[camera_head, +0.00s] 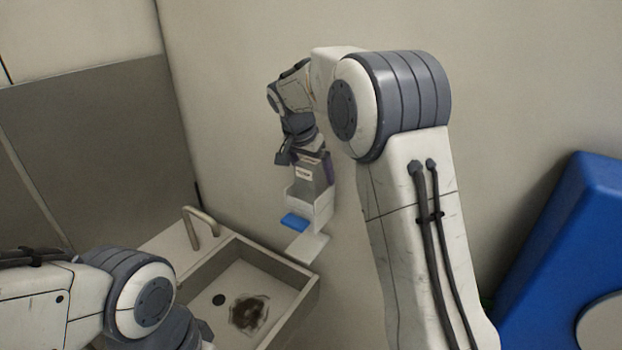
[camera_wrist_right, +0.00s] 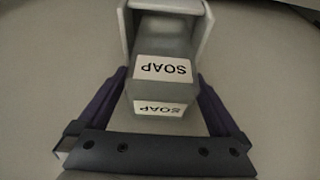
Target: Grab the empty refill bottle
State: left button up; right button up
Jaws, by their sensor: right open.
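The refill bottle (camera_head: 310,187) is a grey, translucent container with a white label. It sits upright in a white wall dispenser (camera_head: 322,208) above the sink. In the right wrist view the bottle (camera_wrist_right: 150,47) shows its SOAP labels, with its far part inside the white dispenser frame (camera_wrist_right: 208,32). My right gripper (camera_head: 307,163) is at the bottle's top, with its purple fingers spread on either side. In the right wrist view the right gripper (camera_wrist_right: 161,78) is open around the bottle, with small gaps visible. The bottle's fill level is unclear. My left gripper is out of view.
A blue lever (camera_head: 294,222) and a pale tray (camera_head: 307,247) project below the dispenser. The sink (camera_head: 278,261) has a tap (camera_head: 205,226) and a dark stain (camera_head: 249,312). The wall is close behind. A blue object (camera_head: 562,240) stands at right.

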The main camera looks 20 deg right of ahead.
jog(key=c, duration=1.3)
